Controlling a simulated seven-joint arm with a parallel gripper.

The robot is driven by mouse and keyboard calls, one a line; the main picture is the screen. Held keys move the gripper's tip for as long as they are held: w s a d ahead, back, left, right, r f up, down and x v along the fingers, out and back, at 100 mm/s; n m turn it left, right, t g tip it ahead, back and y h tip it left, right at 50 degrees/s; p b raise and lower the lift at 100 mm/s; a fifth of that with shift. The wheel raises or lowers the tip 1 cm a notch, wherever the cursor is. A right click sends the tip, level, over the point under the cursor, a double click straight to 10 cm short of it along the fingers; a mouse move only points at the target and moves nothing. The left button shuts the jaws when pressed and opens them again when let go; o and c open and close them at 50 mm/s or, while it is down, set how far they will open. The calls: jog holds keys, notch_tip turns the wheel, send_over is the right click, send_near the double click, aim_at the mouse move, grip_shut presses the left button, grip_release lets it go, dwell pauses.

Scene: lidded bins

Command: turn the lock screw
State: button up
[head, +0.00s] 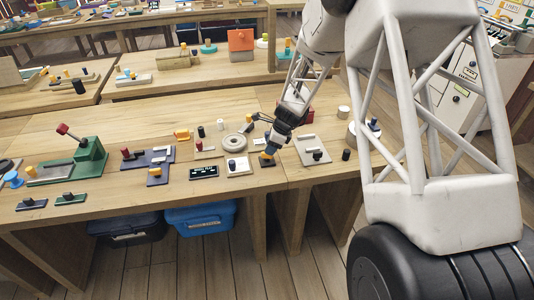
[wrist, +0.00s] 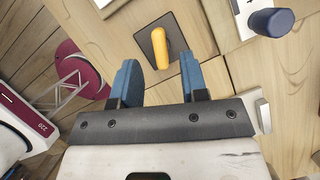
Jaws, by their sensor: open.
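A yellow knob (wrist: 157,47), apparently the lock screw, stands on a small dark square plate (wrist: 176,37) on the table. In the head view this dark plate (head: 267,162) is partly hidden under my gripper (head: 270,150). In the wrist view my gripper (wrist: 158,62) is open, with one blue finger left of the knob's line and one right of it. The knob shows just ahead of the fingertips, in line with the gap. I see no contact between the fingers and the knob.
A white plate with a dark knob (head: 232,164) is left of my gripper, and a grey plate with a black handle (head: 305,145) is right. A black labelled box (head: 204,172) lies further left. A green press-like fixture (head: 88,160) stands at far left. Blue bins (head: 200,218) are below.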

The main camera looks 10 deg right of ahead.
aim_at(267, 156)
jog(key=shift+x, duration=2)
grip_shut()
